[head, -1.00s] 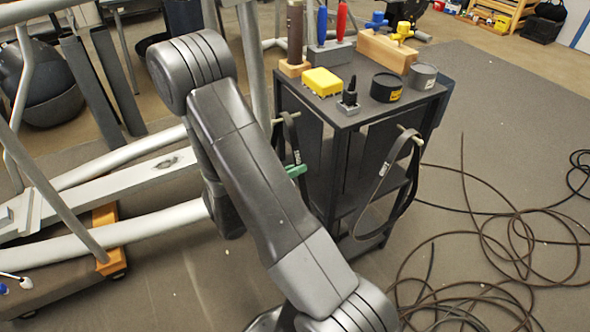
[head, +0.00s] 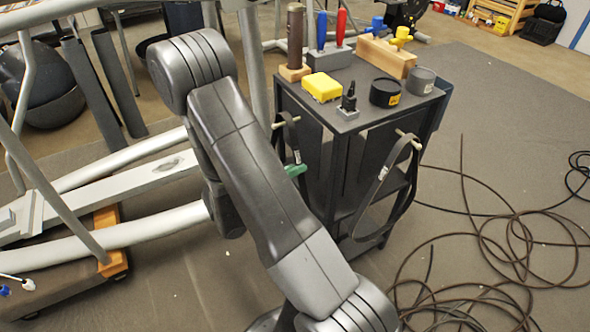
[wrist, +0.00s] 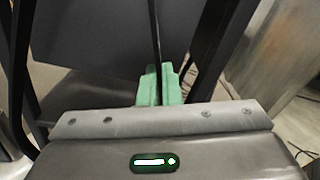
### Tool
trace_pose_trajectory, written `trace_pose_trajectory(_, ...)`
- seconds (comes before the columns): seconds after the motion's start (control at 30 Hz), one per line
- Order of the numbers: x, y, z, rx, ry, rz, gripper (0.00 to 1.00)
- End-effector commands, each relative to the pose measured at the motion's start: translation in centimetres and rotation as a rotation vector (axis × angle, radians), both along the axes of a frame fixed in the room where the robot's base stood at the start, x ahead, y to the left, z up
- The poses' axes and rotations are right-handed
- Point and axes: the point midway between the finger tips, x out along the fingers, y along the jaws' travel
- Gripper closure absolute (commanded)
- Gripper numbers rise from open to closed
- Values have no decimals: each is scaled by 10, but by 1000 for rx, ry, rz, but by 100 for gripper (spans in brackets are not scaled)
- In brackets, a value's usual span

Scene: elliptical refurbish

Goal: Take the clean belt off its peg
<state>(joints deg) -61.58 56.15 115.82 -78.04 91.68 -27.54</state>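Two dark belts hang from pegs on the black cart. The left belt (head: 297,150) hangs from the left peg (head: 287,119), partly hidden by my arm. The right belt (head: 372,190) hangs as a long loop from the right peg (head: 408,138). I cannot tell from looks which is clean. In the head view only a green tip of my gripper (head: 295,170) shows, at the left belt's lower visible part. In the wrist view the green fingers (wrist: 160,85) are close together, with a thin dark strap (wrist: 157,40) running down between them. They appear shut on the left belt.
The cart top (head: 345,110) holds a yellow block (head: 322,86), dark tins (head: 386,90), and a wooden block (head: 386,55). The elliptical's grey rails (head: 130,228) lie left of my arm. Loose cable (head: 480,240) covers the floor at right.

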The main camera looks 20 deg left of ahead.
Motion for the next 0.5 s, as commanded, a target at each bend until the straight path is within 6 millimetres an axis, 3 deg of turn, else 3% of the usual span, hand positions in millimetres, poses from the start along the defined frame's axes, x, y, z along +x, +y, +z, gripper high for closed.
trace_pose_trajectory(0.13, 0, 0, 9, 0, 0, 0, 100)
trace_pose_trajectory(0.5, 0, 0, 10, 0, 0, 0, 100)
